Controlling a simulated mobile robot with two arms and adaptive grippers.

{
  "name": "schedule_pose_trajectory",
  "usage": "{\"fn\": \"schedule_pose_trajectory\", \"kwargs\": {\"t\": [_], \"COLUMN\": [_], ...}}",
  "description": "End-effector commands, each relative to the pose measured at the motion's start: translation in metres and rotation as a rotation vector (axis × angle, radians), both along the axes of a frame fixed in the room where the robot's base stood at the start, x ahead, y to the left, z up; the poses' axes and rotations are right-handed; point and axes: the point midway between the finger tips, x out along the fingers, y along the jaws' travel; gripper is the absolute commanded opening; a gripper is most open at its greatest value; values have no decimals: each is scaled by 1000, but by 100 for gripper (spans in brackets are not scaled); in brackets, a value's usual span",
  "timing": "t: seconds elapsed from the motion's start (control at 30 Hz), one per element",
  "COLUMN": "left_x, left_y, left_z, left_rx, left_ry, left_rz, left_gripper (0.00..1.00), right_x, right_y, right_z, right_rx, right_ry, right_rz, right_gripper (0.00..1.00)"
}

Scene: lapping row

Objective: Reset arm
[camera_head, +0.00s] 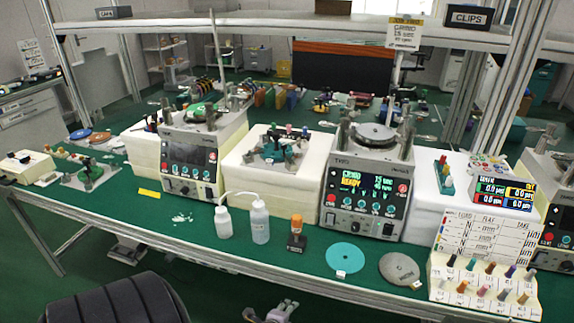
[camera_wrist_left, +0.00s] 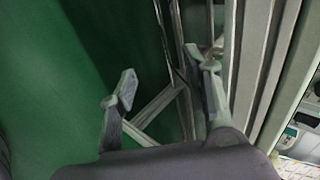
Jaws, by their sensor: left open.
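My left gripper (camera_wrist_left: 166,78) is open in the left wrist view, its two grey fingers well apart. Nothing is between them; green floor and metal frame bars lie behind. In the head view, grey gripper parts (camera_head: 270,312) show at the bottom edge, in front of the bench and cut off by the frame; they look like my left gripper. My right gripper is not identifiable in either view.
The green bench (camera_head: 310,262) holds two lapping machines (camera_head: 365,190) (camera_head: 190,165), two squeeze bottles (camera_head: 260,220) (camera_head: 223,222), a blue-green disc (camera_head: 345,256), a grey disc (camera_head: 399,268) and a peg rack (camera_head: 480,285). Its front edge is near the gripper parts.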

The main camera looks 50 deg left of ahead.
Motion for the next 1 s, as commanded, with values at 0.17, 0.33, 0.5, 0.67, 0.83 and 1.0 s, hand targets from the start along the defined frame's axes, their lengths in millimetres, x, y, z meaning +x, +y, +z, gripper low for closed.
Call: {"fn": "schedule_pose_trajectory", "kwargs": {"t": [0.17, 0.33, 0.5, 0.67, 0.83, 1.0], "left_x": [0, 0, 0, -22, -96, -192], "left_y": [0, 0, 0, -5, -30, -81], "left_z": [0, 0, 0, -30, -111, -182], "left_rx": [0, 0, -1, -62, -253, -464], "left_ry": [0, 0, 1, 50, 191, 330], "left_rz": [0, 0, 1, 49, 214, 431], "left_gripper": [44, 44, 44, 44, 44, 44], "right_x": [0, 0, 0, 0, 0, 0], "right_y": [0, 0, 0, 0, 0, 0], "right_z": [0, 0, 0, 0, 0, 0], "right_rx": [0, 0, 0, 0, 0, 0], "right_ry": [0, 0, 0, 0, 0, 0], "right_rz": [0, 0, 0, 0, 0, 0], "right_gripper": [0, 0, 0, 0, 0, 0]}}
